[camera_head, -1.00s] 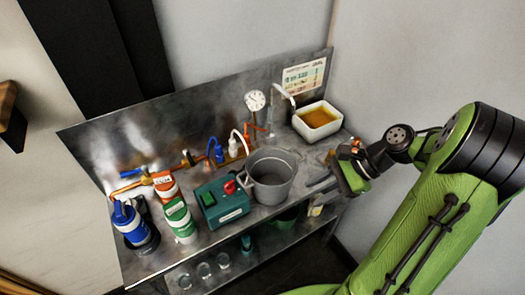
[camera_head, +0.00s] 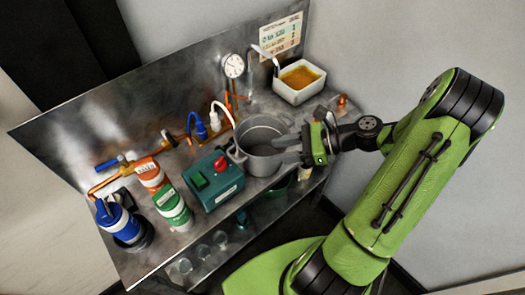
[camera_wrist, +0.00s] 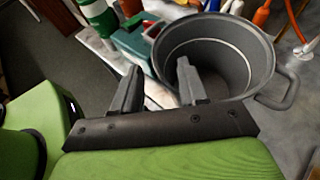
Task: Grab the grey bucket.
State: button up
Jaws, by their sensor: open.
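The grey bucket (camera_head: 258,165) stands upright on the metal bench, with a loop handle on its left side in the head view. It looks empty. My gripper (camera_head: 281,151) is open at the bucket's right rim. In the wrist view the bucket (camera_wrist: 235,88) fills the upper right, its handle at the right. There my gripper (camera_wrist: 158,72) has one finger overlapping the bucket's opening and the other outside it, with part of the near wall seen between them. I cannot tell whether either finger touches the wall.
A green box with a red knob (camera_head: 213,180) stands close left of the bucket. Blue and white hoses, copper pipes and a gauge (camera_head: 233,65) are behind. A white tub (camera_head: 299,82) of amber liquid is at the back right. Bottles (camera_head: 173,209) stand further left.

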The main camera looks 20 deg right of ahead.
aim_at(258, 155)
jog(key=x, duration=0.4)
jog(key=shift+b, duration=0.35)
jog(key=shift+s+d+r, duration=0.1)
jog(key=shift+d, duration=0.05)
grip_shut()
dwell(0.8)
